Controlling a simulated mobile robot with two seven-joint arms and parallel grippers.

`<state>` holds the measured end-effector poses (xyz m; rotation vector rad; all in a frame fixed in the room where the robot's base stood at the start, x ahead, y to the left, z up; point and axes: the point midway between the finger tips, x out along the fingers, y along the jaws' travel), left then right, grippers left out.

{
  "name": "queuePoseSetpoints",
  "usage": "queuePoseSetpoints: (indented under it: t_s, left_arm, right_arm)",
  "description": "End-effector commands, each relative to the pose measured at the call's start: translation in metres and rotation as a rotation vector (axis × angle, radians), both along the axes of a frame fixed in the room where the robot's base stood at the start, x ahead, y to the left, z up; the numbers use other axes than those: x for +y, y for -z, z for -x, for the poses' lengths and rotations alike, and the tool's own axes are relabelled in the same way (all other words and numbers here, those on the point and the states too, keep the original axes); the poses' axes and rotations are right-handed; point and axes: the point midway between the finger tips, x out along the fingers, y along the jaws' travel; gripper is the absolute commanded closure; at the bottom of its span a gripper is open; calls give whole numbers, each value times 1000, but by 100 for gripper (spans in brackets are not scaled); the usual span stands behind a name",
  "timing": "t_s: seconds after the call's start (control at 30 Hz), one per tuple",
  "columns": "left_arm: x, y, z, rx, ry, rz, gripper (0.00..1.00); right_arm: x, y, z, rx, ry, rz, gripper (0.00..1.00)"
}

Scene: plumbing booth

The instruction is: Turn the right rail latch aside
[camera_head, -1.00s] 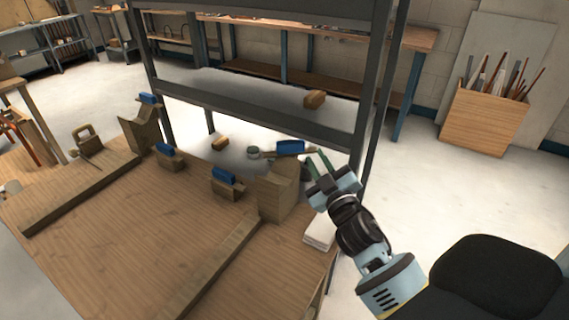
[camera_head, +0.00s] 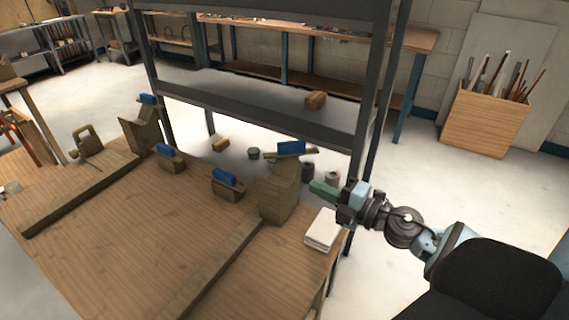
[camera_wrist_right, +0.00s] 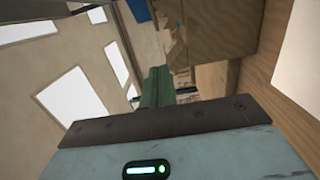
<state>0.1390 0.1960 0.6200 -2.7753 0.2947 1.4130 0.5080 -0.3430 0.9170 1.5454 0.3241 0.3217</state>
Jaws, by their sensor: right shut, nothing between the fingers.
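The right rail latch (camera_head: 291,149) is a wooden bar with a blue top. It lies across the top of the tall wooden block (camera_head: 280,193) at the far end of the right rail (camera_head: 222,262). My right gripper (camera_head: 314,188), with green fingers, is shut and empty just right of the block, below the latch's level and apart from it. In the right wrist view the shut fingers (camera_wrist_right: 157,85) point along the block's wooden side (camera_wrist_right: 222,35). A blue patch (camera_wrist_right: 123,10) shows at the top there. My left gripper is out of view.
A dark metal shelf frame (camera_head: 265,112) stands behind the bench. White sheets (camera_head: 322,229) lie at the bench's right edge, below my right gripper. Two smaller blue-topped blocks (camera_head: 171,160) (camera_head: 228,183) stand between the rails.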

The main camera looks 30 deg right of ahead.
Motion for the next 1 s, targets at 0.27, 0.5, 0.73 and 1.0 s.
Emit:
queuePoseSetpoints:
  t_s: [0.27,0.5,0.73,1.0]
  left_arm:
    - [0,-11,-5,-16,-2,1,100]
    - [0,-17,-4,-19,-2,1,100]
    - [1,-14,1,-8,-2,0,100]
    - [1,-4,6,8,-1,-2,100]
  right_arm:
    - [13,-5,-32,-6,1,-3,100]
    - [27,-5,-64,-6,2,-3,100]
    - [34,-1,-96,-4,4,-1,100]
    - [24,1,-120,-1,3,-1,100]
